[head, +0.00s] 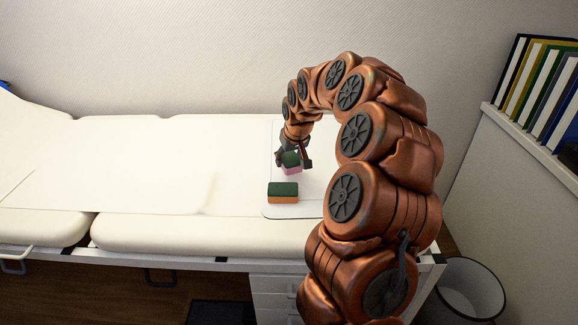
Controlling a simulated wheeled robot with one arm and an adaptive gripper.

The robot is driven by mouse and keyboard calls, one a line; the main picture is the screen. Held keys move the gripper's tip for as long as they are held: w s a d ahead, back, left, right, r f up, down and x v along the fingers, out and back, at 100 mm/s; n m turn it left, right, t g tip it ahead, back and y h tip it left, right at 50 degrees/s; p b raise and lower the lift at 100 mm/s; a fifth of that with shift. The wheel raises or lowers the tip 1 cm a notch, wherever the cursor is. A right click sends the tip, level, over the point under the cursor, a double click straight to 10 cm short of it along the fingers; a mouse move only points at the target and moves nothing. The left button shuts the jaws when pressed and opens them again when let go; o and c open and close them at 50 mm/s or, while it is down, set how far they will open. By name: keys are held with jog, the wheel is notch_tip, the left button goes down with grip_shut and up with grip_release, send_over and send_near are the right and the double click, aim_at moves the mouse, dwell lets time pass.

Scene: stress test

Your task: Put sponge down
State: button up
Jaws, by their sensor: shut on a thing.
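My gripper (293,158) is shut on a sponge (291,168) with a dark green top and a pink lower part. It is over a white tray or board (300,211) on the padded bed. A second sponge (283,192), dark green above and orange below, rests on the board in front of and slightly left of the held one. I cannot tell whether the held sponge touches the board. My fingers hide part of it.
The cream padded bed (150,150) runs along the wall, with wide free room left of the board. My arm hides the bed's right end. Several books or binders (540,90) stand on a ledge at right. A waste bin (470,290) stands on the floor at lower right.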

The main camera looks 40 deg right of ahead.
jog(key=shift+w+d, duration=0.15)
jog(key=shift+w, duration=0.2)
jog(key=shift+f, duration=1.8)
jog(key=shift+f, duration=0.2)
jog(key=o, duration=1.1)
jog(key=shift+r, duration=0.2)
